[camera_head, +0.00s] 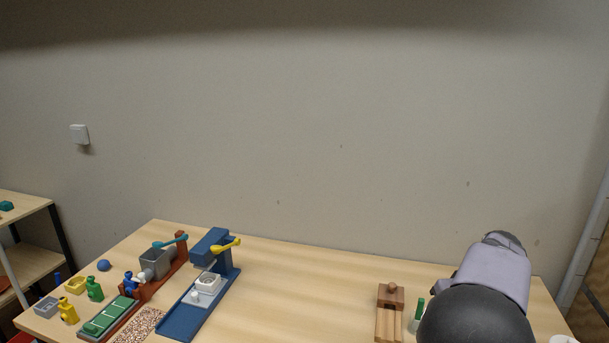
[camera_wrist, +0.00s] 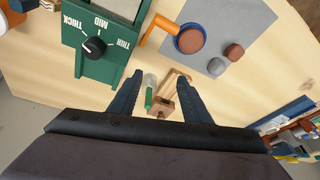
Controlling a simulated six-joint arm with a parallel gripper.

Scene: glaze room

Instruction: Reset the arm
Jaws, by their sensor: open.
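My gripper (camera_wrist: 160,77) shows in the wrist view as two dark fingers spread wide apart. It is open, and nothing is held between the fingers. It points down over the light wood table. The small wooden block (camera_wrist: 162,107) and a clear container with a green item (camera_wrist: 149,97) show in the gap between the fingers, apparently on the table below. In the head view my arm rises at the lower right, and the gripper itself is not visible there.
A green machine with a dial (camera_wrist: 94,46), an orange-handled round dish (camera_wrist: 190,40) and a grey mat (camera_wrist: 222,20) with two clay lumps lie nearby. In the head view, a blue press (camera_head: 185,316) and several small containers fill the left. The table's middle (camera_head: 305,290) is clear.

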